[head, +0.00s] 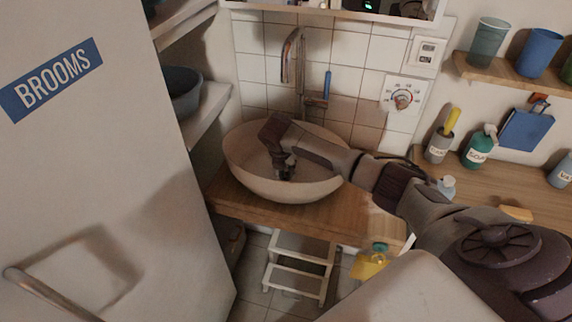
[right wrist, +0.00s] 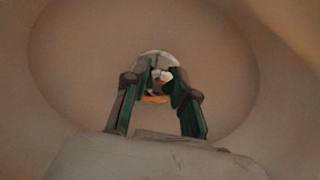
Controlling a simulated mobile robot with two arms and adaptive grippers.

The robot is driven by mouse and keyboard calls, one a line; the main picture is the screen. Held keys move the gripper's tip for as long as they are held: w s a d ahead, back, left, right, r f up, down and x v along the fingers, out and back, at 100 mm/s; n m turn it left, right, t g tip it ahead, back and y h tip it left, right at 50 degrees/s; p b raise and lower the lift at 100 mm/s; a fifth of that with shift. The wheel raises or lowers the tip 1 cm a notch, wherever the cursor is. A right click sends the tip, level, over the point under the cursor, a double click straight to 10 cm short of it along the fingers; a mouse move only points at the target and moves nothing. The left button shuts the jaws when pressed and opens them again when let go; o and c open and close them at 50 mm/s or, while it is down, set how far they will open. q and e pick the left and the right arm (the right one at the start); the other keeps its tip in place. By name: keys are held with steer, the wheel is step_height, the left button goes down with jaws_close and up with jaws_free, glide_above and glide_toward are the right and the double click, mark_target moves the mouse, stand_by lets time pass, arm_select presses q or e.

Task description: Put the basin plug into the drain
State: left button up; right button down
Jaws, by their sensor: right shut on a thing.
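The basin (head: 245,168) is a beige round bowl on a wooden counter. My right gripper (head: 285,172) reaches down into the bowl, close above its bottom. In the right wrist view the gripper's fingers (right wrist: 161,80) are closed around a small white and orange thing (right wrist: 155,98), which I take to be the basin plug; it is mostly hidden by the fingers. A pale curved rim (right wrist: 160,54) shows just beyond the fingertips and looks like the drain's edge. I cannot tell whether the plug touches it. My left gripper is not in view.
The tap (head: 291,55) rises behind the basin, with a blue-handled item beside it. A white step stool (head: 298,262) stands below the counter (head: 340,222). The BROOMS door (head: 110,170) is at left. Bottles and cups line the shelves at right.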

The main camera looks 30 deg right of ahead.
steer(key=shift+f, duration=0.1)
steer(key=c, duration=0.9)
jaws_free()
steer(key=shift+c, duration=0.2)
steer(key=shift+a+r, duration=0.15)
steer(key=shift+r, duration=0.35)
steer(key=v, duration=1.1)
steer(key=shift+s+r, duration=0.15)
steer(key=shift+s, duration=0.05)
